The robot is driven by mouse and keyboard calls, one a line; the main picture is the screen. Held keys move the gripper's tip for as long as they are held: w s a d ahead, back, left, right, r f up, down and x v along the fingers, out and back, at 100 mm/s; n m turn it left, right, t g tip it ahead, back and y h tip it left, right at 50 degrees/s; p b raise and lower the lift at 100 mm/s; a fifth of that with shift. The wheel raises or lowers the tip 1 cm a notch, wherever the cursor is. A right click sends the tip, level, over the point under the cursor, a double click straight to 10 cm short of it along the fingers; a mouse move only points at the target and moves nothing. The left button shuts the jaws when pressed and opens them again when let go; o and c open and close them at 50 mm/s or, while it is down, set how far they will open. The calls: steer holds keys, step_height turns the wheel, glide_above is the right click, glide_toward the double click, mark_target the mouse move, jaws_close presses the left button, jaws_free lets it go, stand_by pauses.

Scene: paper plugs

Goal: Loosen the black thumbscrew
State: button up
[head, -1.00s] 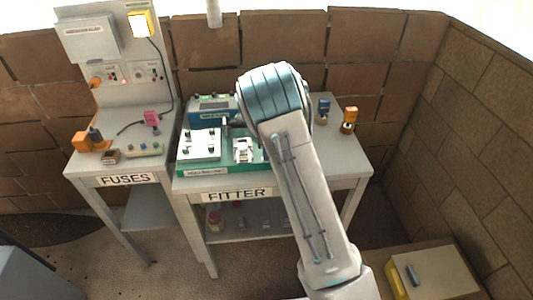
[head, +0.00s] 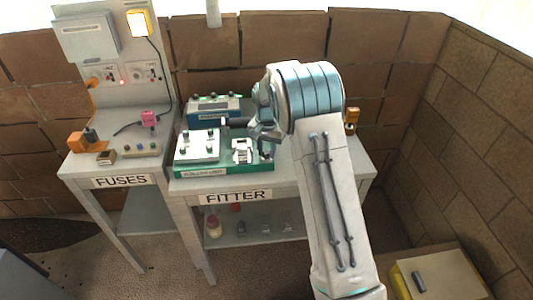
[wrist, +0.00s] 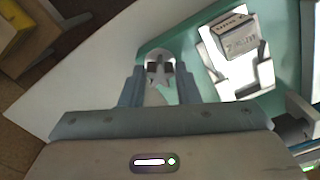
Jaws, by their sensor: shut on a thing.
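In the wrist view a small star-headed thumbscrew (wrist: 158,75) stands between my fingertips, over the green base (wrist: 150,45). Its star looks grey in this light, with dark parts at its sides. My gripper (wrist: 160,67) is shut on it, one finger on each side. In the head view my gripper (head: 265,133) is low over the right end of the green base (head: 225,171). The thumbscrew cannot be made out there, and my arm covers the table to the right. How far the thumbscrew is turned cannot be told.
A white clamp-like part with a printed block (wrist: 235,36) stands close beside my gripper; it also shows in the head view (head: 242,151). A white plate with dark knobs (head: 198,146) lies farther left. A blue box (head: 213,110) stands behind. An orange-topped piece (head: 351,119) is at right.

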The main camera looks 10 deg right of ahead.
mark_target(267, 152)
steer(key=n, duration=0.6)
stand_by(0.3)
steer(key=o, duration=0.9)
steer(key=shift+r, duration=0.1)
steer(key=shift+r+p, duration=1)
steer(key=shift+r, duration=0.95)
